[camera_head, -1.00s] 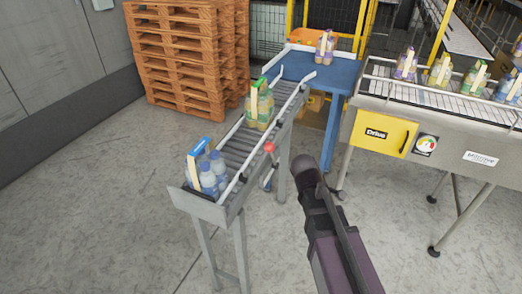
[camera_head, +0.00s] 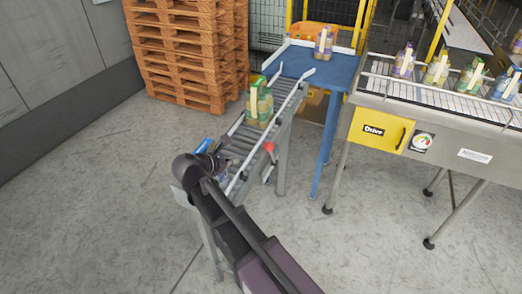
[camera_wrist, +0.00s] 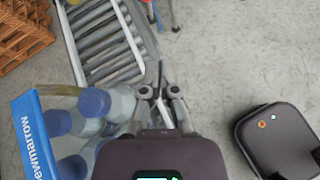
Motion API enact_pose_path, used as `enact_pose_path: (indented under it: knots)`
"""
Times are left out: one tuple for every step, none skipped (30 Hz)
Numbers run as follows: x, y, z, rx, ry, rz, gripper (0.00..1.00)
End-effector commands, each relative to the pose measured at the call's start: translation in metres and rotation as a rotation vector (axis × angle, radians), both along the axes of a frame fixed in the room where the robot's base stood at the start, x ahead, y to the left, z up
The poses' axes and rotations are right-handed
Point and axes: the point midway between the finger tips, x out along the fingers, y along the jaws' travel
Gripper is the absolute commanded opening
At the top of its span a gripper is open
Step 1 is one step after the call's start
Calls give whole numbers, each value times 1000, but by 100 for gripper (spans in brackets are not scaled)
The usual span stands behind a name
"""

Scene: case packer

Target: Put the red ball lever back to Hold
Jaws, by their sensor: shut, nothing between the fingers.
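The red ball lever (camera_head: 268,147) is on the right side of the small roller conveyor (camera_head: 240,147), near its middle, with its ball up at the rail. Its marked positions are too small to read. My gripper (camera_wrist: 160,95) is shut and empty in the wrist view, beside the blue-capped bottles and next to the lower end of the rollers. The gripper is apart from the lever, nearer the conveyor's low end.
The blue-handled bottle pack (camera_wrist: 95,103) stands close left of my fingers. A green-handled pack (camera_head: 259,104) sits farther up the rollers. A blue table (camera_head: 330,72) and the yellow Drive panel (camera_head: 379,131) lie beyond.

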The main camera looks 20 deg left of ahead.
Motion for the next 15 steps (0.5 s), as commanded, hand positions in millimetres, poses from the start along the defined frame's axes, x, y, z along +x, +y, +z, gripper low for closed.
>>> enact_pose_path:
  knots:
    - [-4,9,5,-21,-6,25,0]
    - [-6,13,6,-31,-8,37,0]
    - [-8,17,8,-42,-12,49,0]
    - [-9,19,9,-49,-14,56,0]
    - [-10,20,9,-55,-15,62,0]
    - [-11,22,10,-61,-17,67,0]
    - [-12,22,10,-63,-17,69,0]
    - [-12,23,10,-65,-17,71,0]
    - [-12,23,10,-66,-17,72,0]
    - [-12,23,10,-66,-17,72,0]
    - [-12,23,10,-65,-17,71,0]
    - [-12,23,10,-65,-17,71,0]
    - [-12,23,10,-65,-17,71,0]
    - [-12,23,10,-64,-18,71,0]
    - [-12,23,10,-64,-18,71,0]
